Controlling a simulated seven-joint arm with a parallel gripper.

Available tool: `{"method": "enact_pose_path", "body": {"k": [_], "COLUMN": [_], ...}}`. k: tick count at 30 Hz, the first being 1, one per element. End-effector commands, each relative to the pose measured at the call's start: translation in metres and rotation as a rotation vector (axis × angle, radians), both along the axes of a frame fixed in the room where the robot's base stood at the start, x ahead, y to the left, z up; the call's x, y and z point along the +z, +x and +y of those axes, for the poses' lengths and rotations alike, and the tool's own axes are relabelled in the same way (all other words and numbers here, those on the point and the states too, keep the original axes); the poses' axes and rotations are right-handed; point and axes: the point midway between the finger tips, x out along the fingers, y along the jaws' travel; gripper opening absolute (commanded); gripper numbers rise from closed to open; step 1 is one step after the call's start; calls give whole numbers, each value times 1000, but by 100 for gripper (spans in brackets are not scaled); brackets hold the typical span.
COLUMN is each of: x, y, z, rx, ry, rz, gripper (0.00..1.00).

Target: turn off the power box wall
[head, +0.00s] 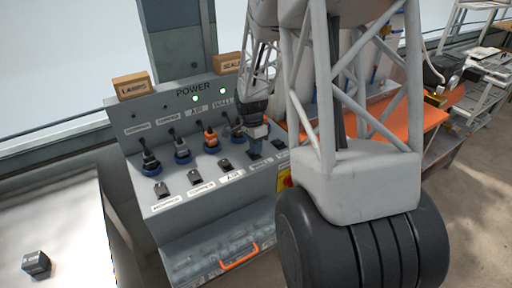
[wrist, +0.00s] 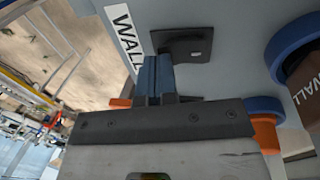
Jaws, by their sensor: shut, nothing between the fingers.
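The grey power box (head: 200,220) has a sloped panel headed POWER. Its upper row holds plugs and its lower row holds black switches above white labels. The WALL switch (wrist: 186,45) is a black plate beside the WALL label (wrist: 125,35) in the wrist view. My gripper (wrist: 158,62) is shut and empty, its blue fingertips at the edge of that plate; I cannot tell whether they touch. In the head view my gripper (head: 254,148) covers most of that switch. The indicator light above the WALL column (head: 222,90) glows green.
The orange AIR plug (head: 210,138) stands left of my gripper, with another green light (head: 195,98) above it. The WALL plug (wrist: 308,92) in its blue ring is close by. A small dark cube (head: 36,263) lies on the left table.

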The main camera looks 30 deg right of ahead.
Motion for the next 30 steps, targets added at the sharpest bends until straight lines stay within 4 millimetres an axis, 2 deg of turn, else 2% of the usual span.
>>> {"method": "enact_pose_path", "body": {"k": [7,16,30], "x": [-6,-6,-1], "y": [-4,-2,10], "z": [0,0,0], "rx": [-1,0,0], "ry": [2,1,2], "rz": [-70,-65,-65], "gripper": [0,0,0]}}
